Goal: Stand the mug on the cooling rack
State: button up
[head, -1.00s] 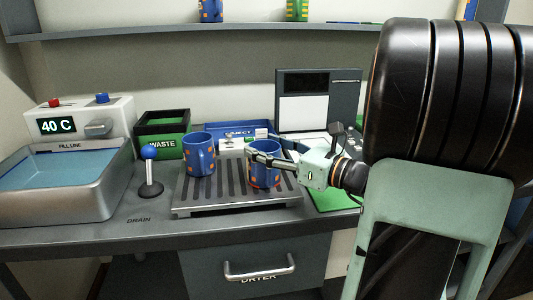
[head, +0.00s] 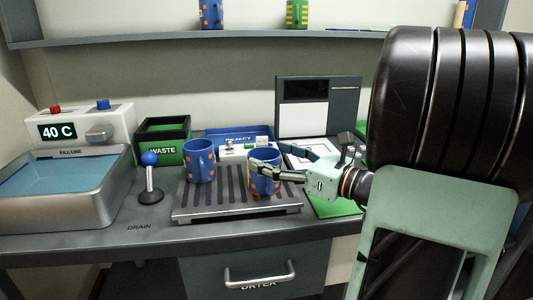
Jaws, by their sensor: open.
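Two blue mugs with orange squares stand upright on the slatted grey cooling rack (head: 190,205). The left mug (head: 199,161) stands near the rack's back left. The right mug (head: 262,179) stands on the rack's right half, just left of my gripper (head: 280,168). My gripper is open, with its fingers pointing left at the right mug's upper part. One finger shows in front of the mug's right side, hiding a little of it. I cannot tell whether the fingers still touch it.
A green waste bin (head: 163,141) and a blue reject tray (head: 238,133) stand behind the rack. A water bath (head: 65,185) and a blue-knobbed lever (head: 150,175) are at left. A green mat (head: 335,207) and a dark-framed panel (head: 318,106) are at right.

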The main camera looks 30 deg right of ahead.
jog(key=p+v, duration=0.1)
jog(key=v, duration=0.9)
